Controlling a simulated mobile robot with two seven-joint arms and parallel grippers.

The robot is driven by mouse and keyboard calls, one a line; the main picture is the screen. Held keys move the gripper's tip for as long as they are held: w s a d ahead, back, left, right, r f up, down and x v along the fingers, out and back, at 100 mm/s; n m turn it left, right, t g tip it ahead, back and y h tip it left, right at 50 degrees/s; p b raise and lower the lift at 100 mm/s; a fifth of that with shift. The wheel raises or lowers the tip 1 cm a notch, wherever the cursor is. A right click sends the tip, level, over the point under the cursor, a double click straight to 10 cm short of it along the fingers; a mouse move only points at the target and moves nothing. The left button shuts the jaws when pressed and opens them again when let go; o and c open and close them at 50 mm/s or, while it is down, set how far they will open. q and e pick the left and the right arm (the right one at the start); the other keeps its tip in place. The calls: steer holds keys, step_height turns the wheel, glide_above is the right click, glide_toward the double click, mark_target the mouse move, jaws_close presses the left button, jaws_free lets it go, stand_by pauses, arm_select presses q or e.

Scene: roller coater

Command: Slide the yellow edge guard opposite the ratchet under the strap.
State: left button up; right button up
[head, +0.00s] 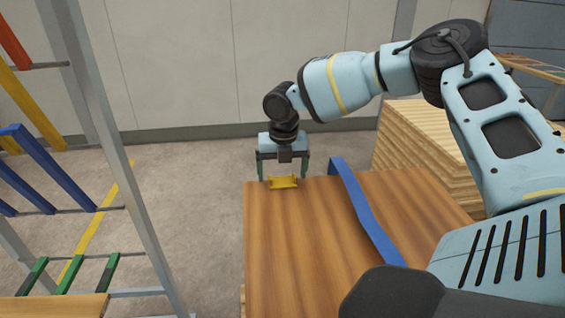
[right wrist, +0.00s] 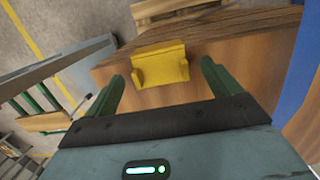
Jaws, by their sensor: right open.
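The yellow edge guard (head: 283,183) sits at the far left corner of the wooden stack (head: 300,245). My right gripper (head: 283,172) is open just beyond it, its two green fingers spread to either side. In the right wrist view the guard (right wrist: 160,66) lies ahead of and between the open fingertips (right wrist: 166,78), with no clear contact. The blue strap (head: 362,210) runs over the stack to the right of the guard, with a gap of bare wood between them. The strap also shows at the right edge of the right wrist view (right wrist: 302,70). I see no ratchet. My left gripper is out of view.
A metal rack (head: 130,160) with coloured bars stands at the left. A pile of pale boards (head: 420,135) stands behind the stack at the right. The floor (head: 200,210) between rack and stack is clear. A wall (head: 200,60) closes the back.

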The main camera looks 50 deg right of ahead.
steer(key=shift+f, duration=0.1)
steer(key=shift+c, duration=0.3)
steer(key=c, duration=1)
steer(key=shift+s, duration=0.15)
